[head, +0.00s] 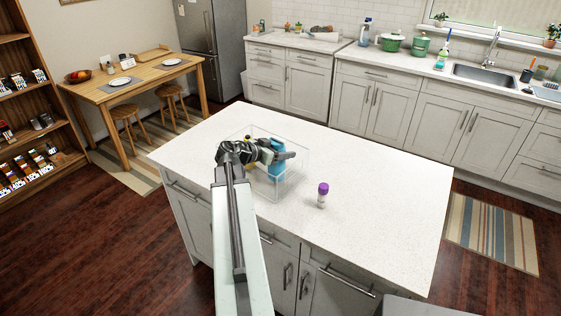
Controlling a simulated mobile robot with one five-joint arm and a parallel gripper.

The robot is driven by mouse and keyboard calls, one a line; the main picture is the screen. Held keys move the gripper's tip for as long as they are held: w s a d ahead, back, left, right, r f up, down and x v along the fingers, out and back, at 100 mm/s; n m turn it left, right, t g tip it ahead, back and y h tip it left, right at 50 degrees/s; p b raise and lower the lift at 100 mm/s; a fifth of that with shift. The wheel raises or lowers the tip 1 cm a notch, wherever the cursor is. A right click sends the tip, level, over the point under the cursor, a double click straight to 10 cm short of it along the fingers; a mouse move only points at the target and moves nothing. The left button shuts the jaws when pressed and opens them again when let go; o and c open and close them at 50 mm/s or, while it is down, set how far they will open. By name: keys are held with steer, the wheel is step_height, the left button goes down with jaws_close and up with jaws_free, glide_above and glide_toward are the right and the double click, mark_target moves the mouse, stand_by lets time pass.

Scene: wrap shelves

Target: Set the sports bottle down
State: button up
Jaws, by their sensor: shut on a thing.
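My gripper (285,156) is over the clear box on the white island top. It is shut on a blue object, which I take to be the sports bottle (276,146). The bottle looks upright, and my gripper hides part of it. The clear box (292,184) has see-through walls. I cannot tell whether the bottle touches the box floor.
A small clear bottle with a purple cap (322,195) stands on the island (390,190), right of the box. The island's right side is clear. Counters with green pots (391,43) run along the back.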

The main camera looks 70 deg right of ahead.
step_height(320, 180, down, 2)
steer(key=shift+b, duration=0.35)
steer(key=shift+r, duration=0.25)
steer(key=shift+f, duration=0.2)
steer(key=o, duration=1.7)
steer(key=shift+o, duration=0.2)
steer(key=shift+r, duration=0.15)
steer(key=shift+w+a+r+p, duration=0.15)
steer(key=shift+r+p, duration=0.1)
steer(key=shift+p, duration=0.2)
steer(key=p+v, duration=0.4)
steer(key=v, duration=0.7)
steer(key=shift+w+a, duration=0.2)
steer(key=shift+a, duration=0.05)
